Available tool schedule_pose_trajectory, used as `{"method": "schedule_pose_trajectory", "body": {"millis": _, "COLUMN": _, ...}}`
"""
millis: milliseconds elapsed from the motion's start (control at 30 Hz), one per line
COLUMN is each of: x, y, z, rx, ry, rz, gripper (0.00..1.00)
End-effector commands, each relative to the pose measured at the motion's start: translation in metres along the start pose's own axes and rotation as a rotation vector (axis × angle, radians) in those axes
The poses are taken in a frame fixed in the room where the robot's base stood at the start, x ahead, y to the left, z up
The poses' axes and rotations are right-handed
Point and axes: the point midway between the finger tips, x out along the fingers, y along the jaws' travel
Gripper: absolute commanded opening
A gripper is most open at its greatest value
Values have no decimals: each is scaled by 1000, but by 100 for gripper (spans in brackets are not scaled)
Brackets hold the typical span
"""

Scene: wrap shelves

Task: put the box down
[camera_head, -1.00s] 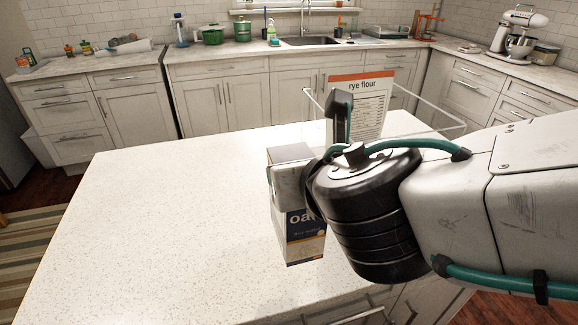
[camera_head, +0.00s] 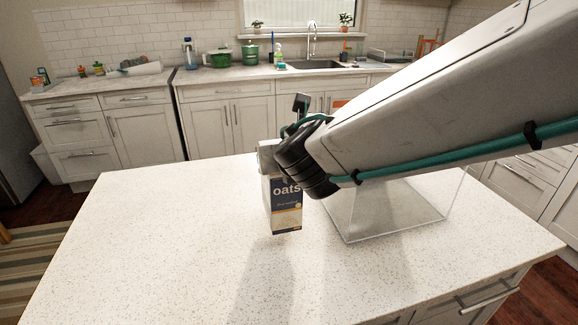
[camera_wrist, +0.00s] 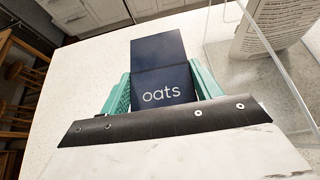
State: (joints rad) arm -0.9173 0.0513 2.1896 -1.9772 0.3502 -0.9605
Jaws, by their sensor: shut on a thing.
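The oats box (camera_head: 284,207) is dark blue and white with an orange band and stands upright in my gripper. In the head view its lower part shows below the gripper, over the pale speckled island top (camera_head: 160,235); a shadow lies in front of it. I cannot tell for certain whether its base touches the top. In the wrist view the dark box (camera_wrist: 160,70) with "oats" on it sits between the two teal fingers of my gripper (camera_wrist: 160,92), which is shut on it. My arm hides part of the gripper in the head view.
A clear open case (camera_head: 385,237) stands on the island right of the box, close to my arm. The rye flour pack (camera_wrist: 262,30) shows behind its clear wall in the wrist view. The island's left side is bare. A counter with a sink (camera_head: 308,65) runs along the back.

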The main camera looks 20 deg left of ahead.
Motion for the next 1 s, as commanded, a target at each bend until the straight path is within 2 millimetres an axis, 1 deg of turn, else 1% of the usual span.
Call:
{"method": "schedule_pose_trajectory", "body": {"millis": 100, "x": 8, "y": 0, "z": -14, "rx": -3, "ry": 2, "rz": -1, "gripper": 7}}
{"method": "schedule_pose_trajectory", "body": {"millis": 233, "x": 14, "y": -1, "z": -26, "rx": -3, "ry": 1, "rz": -2, "gripper": 7}}
{"method": "schedule_pose_trajectory", "body": {"millis": 633, "x": 16, "y": -1, "z": -30, "rx": -1, "ry": 0, "rz": -1, "gripper": 7}}
{"method": "schedule_pose_trajectory", "body": {"millis": 667, "x": 16, "y": -1, "z": -31, "rx": -1, "ry": 1, "rz": -1, "gripper": 66}}
{"method": "schedule_pose_trajectory", "body": {"millis": 700, "x": 16, "y": -1, "z": -30, "rx": 0, "ry": 1, "rz": -1, "gripper": 77}}
{"method": "schedule_pose_trajectory", "body": {"millis": 733, "x": 16, "y": -1, "z": -30, "rx": 0, "ry": 1, "rz": -1, "gripper": 85}}
{"method": "schedule_pose_trajectory", "body": {"millis": 1000, "x": 16, "y": -1, "z": -30, "rx": 0, "ry": 1, "rz": -1, "gripper": 85}}
